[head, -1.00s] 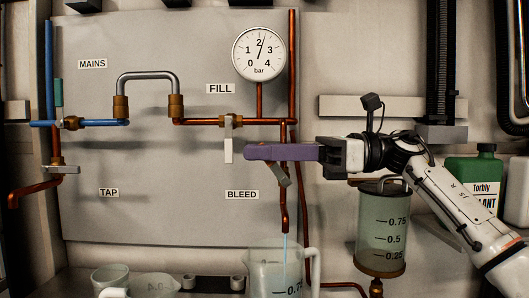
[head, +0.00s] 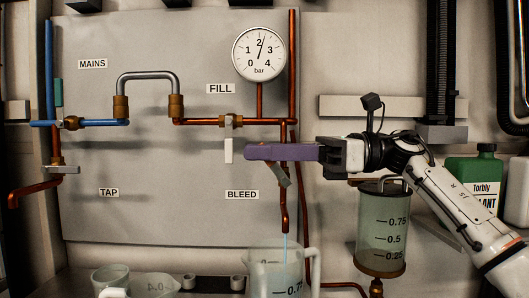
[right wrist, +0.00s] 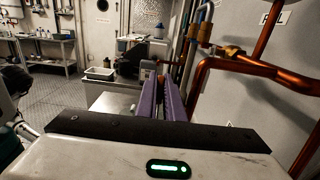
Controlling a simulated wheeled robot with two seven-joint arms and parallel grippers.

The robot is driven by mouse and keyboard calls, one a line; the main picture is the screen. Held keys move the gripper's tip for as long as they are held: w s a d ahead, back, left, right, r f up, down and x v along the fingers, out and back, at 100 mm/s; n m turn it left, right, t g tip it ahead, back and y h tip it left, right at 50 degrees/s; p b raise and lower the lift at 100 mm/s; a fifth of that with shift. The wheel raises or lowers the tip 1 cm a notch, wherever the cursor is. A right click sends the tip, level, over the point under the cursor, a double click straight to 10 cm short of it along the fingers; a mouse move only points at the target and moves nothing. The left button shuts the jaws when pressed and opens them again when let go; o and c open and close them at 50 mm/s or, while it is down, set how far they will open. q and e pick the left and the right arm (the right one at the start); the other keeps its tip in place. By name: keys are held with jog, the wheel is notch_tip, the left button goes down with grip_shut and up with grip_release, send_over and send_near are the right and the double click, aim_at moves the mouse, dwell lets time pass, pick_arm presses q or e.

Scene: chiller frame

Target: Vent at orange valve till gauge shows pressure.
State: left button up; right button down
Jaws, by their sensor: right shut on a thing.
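The pressure gauge (head: 259,54) reads just past 2 bar, its needle tilted slightly right of upright. A thin stream of water (head: 285,240) runs from the bleed pipe's end into a clear measuring jug (head: 310,268) below. My left gripper is not in view.
The white fill lever (head: 228,150) hangs down just left of my fingertips. A mains valve handle (head: 58,92) and tap lever (head: 68,169) are at far left. A graduated vessel (head: 382,235) stands below my right arm, with a green jug (head: 474,175) to its right.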

dwell(0.3)
